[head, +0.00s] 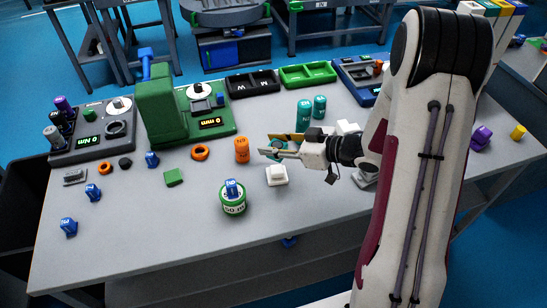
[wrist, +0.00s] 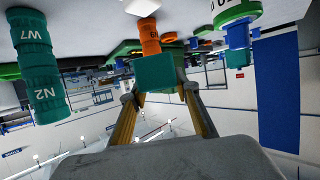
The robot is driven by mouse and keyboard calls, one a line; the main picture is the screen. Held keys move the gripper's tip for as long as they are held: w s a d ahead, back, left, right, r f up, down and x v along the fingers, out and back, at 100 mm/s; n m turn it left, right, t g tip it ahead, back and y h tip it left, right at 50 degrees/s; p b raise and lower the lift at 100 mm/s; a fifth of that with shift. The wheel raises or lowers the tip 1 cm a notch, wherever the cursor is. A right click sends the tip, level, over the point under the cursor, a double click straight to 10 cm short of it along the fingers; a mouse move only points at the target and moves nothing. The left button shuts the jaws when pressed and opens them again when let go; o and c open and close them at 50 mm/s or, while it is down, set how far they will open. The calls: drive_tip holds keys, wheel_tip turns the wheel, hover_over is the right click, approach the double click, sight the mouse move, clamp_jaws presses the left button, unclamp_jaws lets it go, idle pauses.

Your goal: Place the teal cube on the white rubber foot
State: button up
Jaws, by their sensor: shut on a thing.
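The teal cube (wrist: 155,73) is held between the two fingers of my gripper (wrist: 160,92) in the wrist view. In the head view my gripper (head: 269,150) is above the table, and the cube is hard to make out there at the fingertips. The white rubber foot (head: 276,175) stands on the table just below and in front of the fingertips. It shows as a white block (wrist: 142,7) at the top edge of the wrist view, apart from the cube.
An orange cylinder (head: 241,149) stands left of the fingertips. Teal cylinders (head: 303,115) stand behind my gripper. The table's front right of the foot is clear.

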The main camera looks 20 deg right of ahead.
sight(273, 167)
drive_tip(key=shift+f, duration=0.75)
drive_tip(key=shift+f, duration=0.1)
drive_tip(key=shift+f, duration=2)
drive_tip(key=shift+f, duration=0.15)
drive_tip(key=o, duration=1.2)
drive_tip(key=shift+c, duration=0.2)
drive_tip(key=shift+d+r, duration=0.1)
drive_tip(key=shift+r, duration=0.15)
drive_tip(key=v, duration=1.1)
drive_tip(key=shift+s+d, duration=0.3)
drive_tip(key=shift+s, duration=0.05)
